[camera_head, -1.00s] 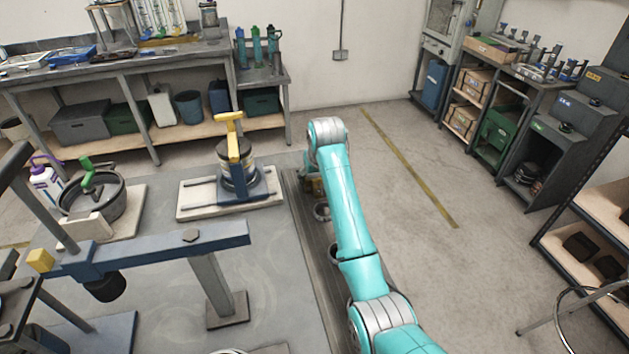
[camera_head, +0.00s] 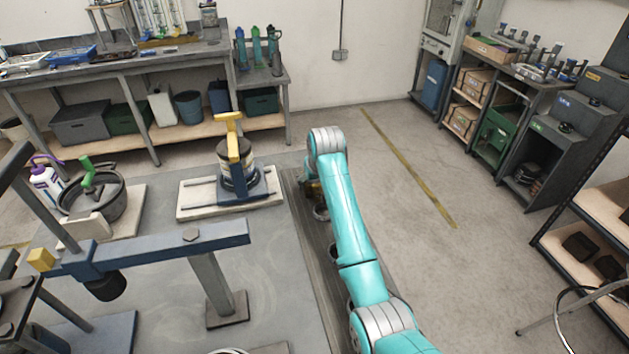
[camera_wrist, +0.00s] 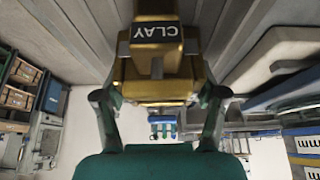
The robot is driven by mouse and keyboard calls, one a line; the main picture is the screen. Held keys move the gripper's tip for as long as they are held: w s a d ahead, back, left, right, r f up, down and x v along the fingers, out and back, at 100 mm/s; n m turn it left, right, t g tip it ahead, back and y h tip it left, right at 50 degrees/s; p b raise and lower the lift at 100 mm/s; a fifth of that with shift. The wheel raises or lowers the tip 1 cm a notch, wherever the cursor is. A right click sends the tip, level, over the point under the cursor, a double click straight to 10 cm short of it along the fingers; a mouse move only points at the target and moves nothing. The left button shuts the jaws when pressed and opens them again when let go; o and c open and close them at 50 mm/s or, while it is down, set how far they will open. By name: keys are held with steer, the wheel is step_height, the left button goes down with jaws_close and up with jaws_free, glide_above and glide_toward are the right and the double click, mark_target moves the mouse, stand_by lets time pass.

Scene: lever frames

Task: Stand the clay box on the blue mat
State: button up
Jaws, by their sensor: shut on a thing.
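The clay box (camera_wrist: 157,68) is gold-brown with a dark label reading CLAY, and fills the upper middle of the wrist view. My gripper (camera_wrist: 160,101) is shut on it, with one finger at each side. In the head view a small gold-brown part (camera_head: 313,190) shows beside the end of my arm; my arm hides most of my gripper there. I cannot make out the blue mat for certain in either view.
A grey worktable (camera_head: 275,240) lies left of my arm. On it stand a yellow-handled press (camera_head: 237,170), a mortar-like bowl with a green handle (camera_head: 95,195) and a blue lever beam (camera_head: 165,250).

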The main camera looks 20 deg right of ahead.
steer(key=o, duration=1.8)
steer(key=shift+s+f, duration=0.15)
steer(key=shift+f, duration=0.5)
steer(key=shift+c, duration=0.2)
steer(key=shift+r, duration=0.15)
steer(key=shift+r, duration=0.15)
steer(key=shift+r, duration=0.2)
steer(key=v, duration=1.2)
steer(key=shift+w+r, duration=0.2)
steer(key=shift+w, duration=0.1)
steer(key=shift+o, duration=0.4)
steer(key=shift+r, duration=0.15)
steer(key=shift+w, duration=0.25)
steer(key=shift+w+d+f+g, duration=0.1)
steer(key=shift+w+f+g, duration=0.2)
steer(key=shift+w+g, duration=0.1)
steer(key=shift+x, duration=5.5)
